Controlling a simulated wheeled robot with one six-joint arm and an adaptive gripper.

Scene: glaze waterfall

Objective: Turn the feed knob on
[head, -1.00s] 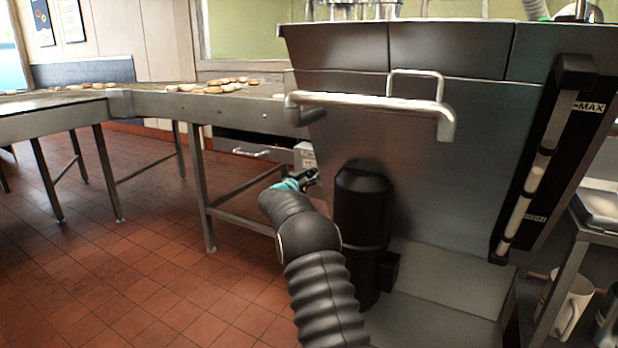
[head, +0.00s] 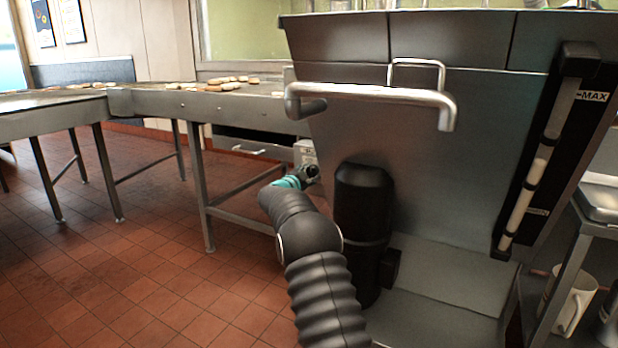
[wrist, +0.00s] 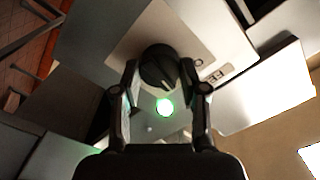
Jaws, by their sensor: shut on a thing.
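The feed knob (wrist: 159,68) is a round black knob on a pale control box, seen in the wrist view between my fingers. My gripper (wrist: 159,78) is shut on it, with one finger on each side. A green light (wrist: 164,107) glows on the box just beside the knob. In the head view the control box (head: 305,152) is small, at the side of the big steel hopper, and my gripper (head: 311,172) reaches up to it. The knob itself is mostly hidden there by my gripper.
The steel hopper (head: 430,170) with a bar handle (head: 370,95) fills the right. A black motor (head: 362,205) stands close beside my arm. A conveyor (head: 230,105) with doughnuts runs behind to the left. Open tiled floor (head: 130,270) lies at the left.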

